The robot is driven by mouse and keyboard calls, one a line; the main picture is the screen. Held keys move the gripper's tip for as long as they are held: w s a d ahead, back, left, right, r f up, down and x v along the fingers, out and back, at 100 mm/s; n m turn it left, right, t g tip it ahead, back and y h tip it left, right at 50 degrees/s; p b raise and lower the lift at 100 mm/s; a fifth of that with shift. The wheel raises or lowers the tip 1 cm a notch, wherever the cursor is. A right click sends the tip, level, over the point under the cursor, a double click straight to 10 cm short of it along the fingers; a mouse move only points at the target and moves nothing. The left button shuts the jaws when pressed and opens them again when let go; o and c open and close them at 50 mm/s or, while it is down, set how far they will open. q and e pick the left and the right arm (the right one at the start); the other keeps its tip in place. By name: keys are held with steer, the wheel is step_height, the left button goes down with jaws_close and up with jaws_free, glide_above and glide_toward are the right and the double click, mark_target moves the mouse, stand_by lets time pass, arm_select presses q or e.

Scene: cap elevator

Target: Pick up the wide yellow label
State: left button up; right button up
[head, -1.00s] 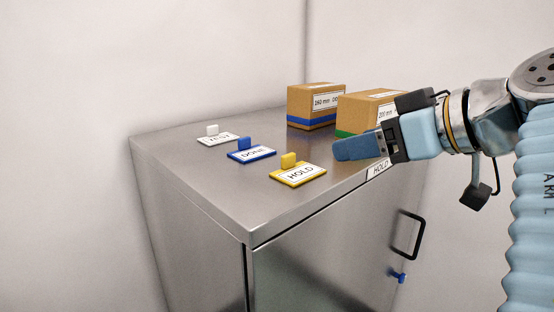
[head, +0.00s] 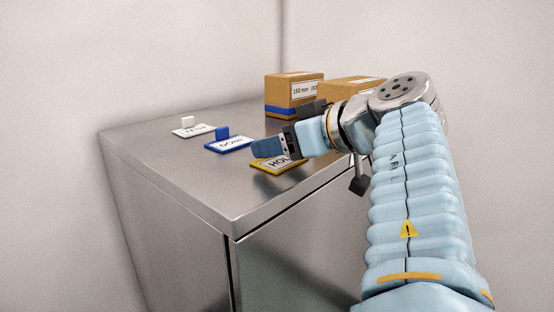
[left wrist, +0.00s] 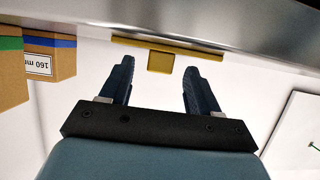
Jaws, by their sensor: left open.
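The wide yellow label (head: 275,166) lies flat on the steel cabinet top, reading HOLD, partly hidden by my left gripper (head: 254,149). In the left wrist view the yellow label (left wrist: 215,49) is seen edge-on with its raised tab (left wrist: 160,62). That view appears upside down. The left gripper (left wrist: 157,62) is open and empty, with the tab in line with the gap between its fingertips. I cannot tell from the pictures whether a finger touches it. The right gripper is out of view.
A blue DONE label (head: 231,146) and a white label (head: 193,132) lie beyond it on the cabinet top (head: 150,165). Cardboard boxes (head: 281,91) stand at the back, also visible in the left wrist view (left wrist: 62,63). The front-left of the top is clear.

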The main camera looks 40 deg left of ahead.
arm_select(q)
steer(key=shift+a+f, duration=0.15)
steer(key=shift+a, duration=0.2)
steer(key=shift+c, duration=0.4)
steer(key=c, duration=1)
steer(key=shift+c, duration=0.2)
